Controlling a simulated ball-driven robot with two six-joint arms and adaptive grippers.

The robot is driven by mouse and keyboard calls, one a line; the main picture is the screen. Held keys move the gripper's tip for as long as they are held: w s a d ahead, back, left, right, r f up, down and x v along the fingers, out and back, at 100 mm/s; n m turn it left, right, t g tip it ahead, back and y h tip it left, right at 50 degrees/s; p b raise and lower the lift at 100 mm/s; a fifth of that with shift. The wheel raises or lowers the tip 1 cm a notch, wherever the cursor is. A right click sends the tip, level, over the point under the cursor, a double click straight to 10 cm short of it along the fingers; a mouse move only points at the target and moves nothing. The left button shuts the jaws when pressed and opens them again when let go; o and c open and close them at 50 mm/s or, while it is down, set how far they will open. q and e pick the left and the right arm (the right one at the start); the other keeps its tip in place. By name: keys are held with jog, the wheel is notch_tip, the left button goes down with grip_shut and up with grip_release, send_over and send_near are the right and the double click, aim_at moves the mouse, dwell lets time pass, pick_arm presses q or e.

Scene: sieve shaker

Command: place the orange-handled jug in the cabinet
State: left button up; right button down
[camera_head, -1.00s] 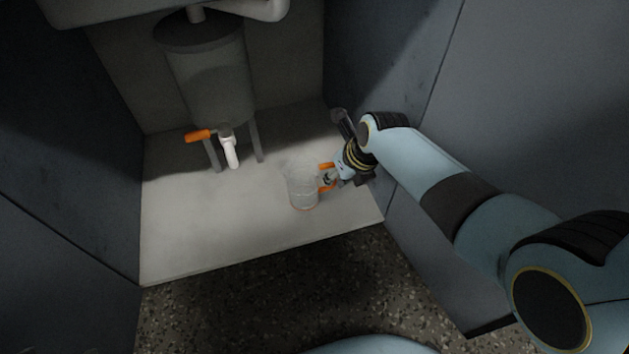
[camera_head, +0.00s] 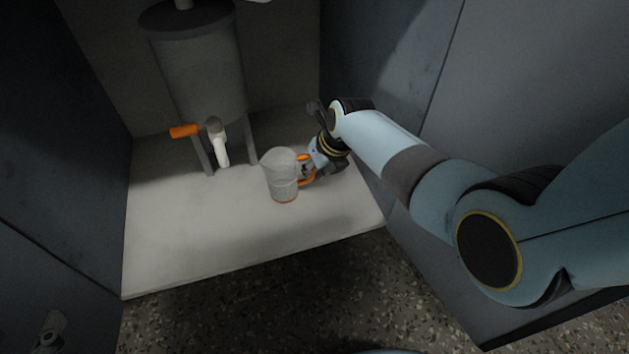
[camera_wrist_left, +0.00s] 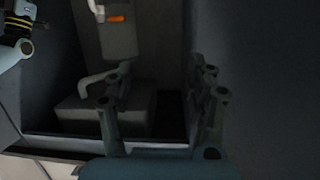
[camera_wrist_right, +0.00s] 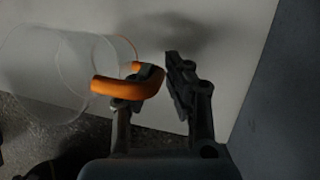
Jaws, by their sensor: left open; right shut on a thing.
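The clear jug (camera_head: 281,178) with the orange handle (camera_head: 305,171) is inside the cabinet, above or on its pale floor (camera_head: 210,245), roughly upright. I cannot tell whether its base touches the floor. My right gripper (camera_head: 308,173) reaches in from the right and is shut on the handle. In the right wrist view, the orange handle (camera_wrist_right: 128,86) lies at the fingers and the clear jug body (camera_wrist_right: 62,70) is to the left. My left gripper (camera_wrist_left: 162,88) shows open and empty in the left wrist view, in front of a dark recess.
A grey tank (camera_head: 200,72) on legs stands at the back left, with an orange tap lever (camera_head: 184,131) and white spout (camera_head: 220,150). Dark walls (camera_head: 75,110) flank the cabinet. The pale floor's front left is clear. Speckled ground (camera_head: 270,305) lies in front.

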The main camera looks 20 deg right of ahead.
aim_at(314, 179)
notch_tip(314, 179, down, 2)
jog(key=shift+b, duration=0.7)
jog(key=shift+f+b, duration=0.8)
jog(key=shift+f, duration=0.1)
pick_arm(q)
jog(key=w+d+r+m+t+h, duration=0.1)
jog(key=w+r+t, duration=0.2)
jog(key=r, duration=0.7)
jog(key=w+d+r+m+t+h, duration=0.1)
jog(key=w+r+t+h, duration=0.1)
jog(key=r+t, duration=0.4)
jog(key=shift+w+d+r+m+h, duration=0.15)
jog(key=shift+w+r+m+h, duration=0.25)
jog(key=shift+r, duration=1.45)
pick_arm(e)
jog(key=c, duration=1.3)
grip_release()
jog(key=shift+f, duration=0.1)
jog(key=shift+c, duration=0.2)
pick_arm(q)
jog(key=shift+r, duration=0.25)
jog(key=shift+w, duration=0.1)
